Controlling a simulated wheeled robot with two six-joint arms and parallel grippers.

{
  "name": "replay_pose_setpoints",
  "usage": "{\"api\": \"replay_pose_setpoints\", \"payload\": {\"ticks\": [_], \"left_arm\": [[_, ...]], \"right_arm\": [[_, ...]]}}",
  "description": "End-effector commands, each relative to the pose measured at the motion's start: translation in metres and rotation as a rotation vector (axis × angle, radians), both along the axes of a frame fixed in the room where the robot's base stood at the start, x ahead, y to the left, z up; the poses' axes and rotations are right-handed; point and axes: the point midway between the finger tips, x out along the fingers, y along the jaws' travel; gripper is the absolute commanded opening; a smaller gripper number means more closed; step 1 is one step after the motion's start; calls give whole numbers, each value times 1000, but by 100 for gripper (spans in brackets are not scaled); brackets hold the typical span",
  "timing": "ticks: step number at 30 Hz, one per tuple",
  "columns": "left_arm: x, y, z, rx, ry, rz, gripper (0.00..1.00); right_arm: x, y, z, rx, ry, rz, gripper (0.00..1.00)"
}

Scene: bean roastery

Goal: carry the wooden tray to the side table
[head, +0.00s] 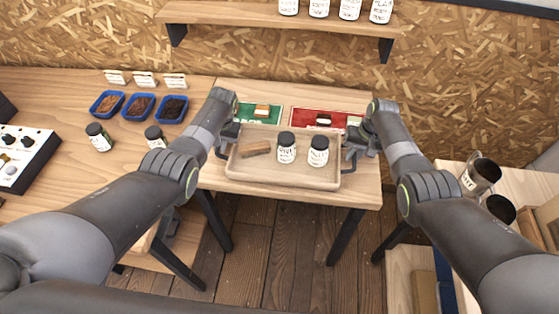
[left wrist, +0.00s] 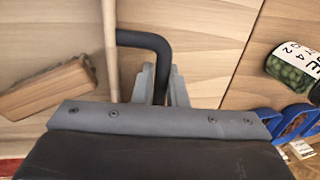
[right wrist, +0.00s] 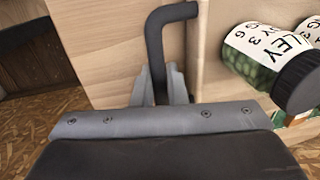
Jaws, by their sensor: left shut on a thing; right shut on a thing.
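The wooden tray (head: 285,182) is level at the front part of a small wooden table (head: 350,193); I cannot tell whether it rests on the top or hangs just above. In it are a brown wooden block (head: 256,149) and two black-lidded jars, (head: 286,148) and (head: 318,151), both upright. My left gripper (head: 229,138) is shut on the tray's left dark handle (left wrist: 148,40). My right gripper (head: 357,147) is shut on the right handle (right wrist: 158,38). The block also shows in the left wrist view (left wrist: 45,90).
Behind the tray lie a green mat (head: 245,113) and a red mat (head: 300,118) with small items. A long counter (head: 60,85) at left holds blue bins (head: 139,106), jars and a control box. A table at right holds metal cups (head: 480,176). A wall shelf (head: 270,17) is above.

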Motion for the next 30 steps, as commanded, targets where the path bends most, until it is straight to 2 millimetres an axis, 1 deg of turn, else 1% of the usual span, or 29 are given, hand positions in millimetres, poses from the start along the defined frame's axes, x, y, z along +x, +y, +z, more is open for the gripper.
{"api": "replay_pose_setpoints", "payload": {"ticks": [4,5,9,10,18,22,26,29,30], "left_arm": [[1,0,-8,0,-2,0,0],[0,0,-8,0,0,0,13],[0,0,-7,0,0,0,32],[0,0,-7,0,0,0,34],[0,0,-6,0,0,0,34],[1,-1,-2,0,-2,0,34],[1,-4,9,-1,-4,-1,34],[0,-6,20,-1,-4,-1,34],[1,-8,27,-1,-5,-2,34]], "right_arm": [[1,0,-8,1,-3,0,0],[0,0,-8,0,-1,0,13],[0,0,-7,0,0,0,32],[0,0,-7,0,0,0,34],[0,0,-7,0,0,0,34],[0,0,-7,0,0,0,34],[0,0,-7,0,0,0,34],[0,0,-7,0,0,0,34],[0,0,-7,0,0,0,34]]}}
